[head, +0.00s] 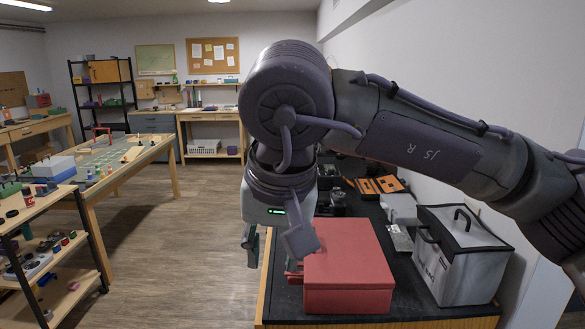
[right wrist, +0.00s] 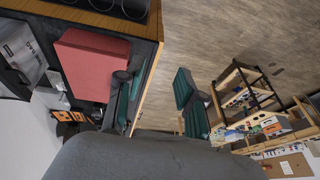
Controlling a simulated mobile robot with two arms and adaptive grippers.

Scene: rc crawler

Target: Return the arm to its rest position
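My right arm (head: 430,140) comes in from the right and bends down at a large dark joint. My right gripper (head: 274,246) hangs at the left front edge of the black-topped bench (head: 415,312), beside a closed red box (head: 349,268). The gripper holds nothing. My left arm and gripper are not in view.
A grey-white lidded bag (head: 462,262) stands right of the red box. Orange-and-black cases (head: 380,185) lie farther back. A table with a green top (head: 115,155) and a wooden shelf cart (head: 40,240) stand at the left. The wooden floor (head: 175,240) between is clear.

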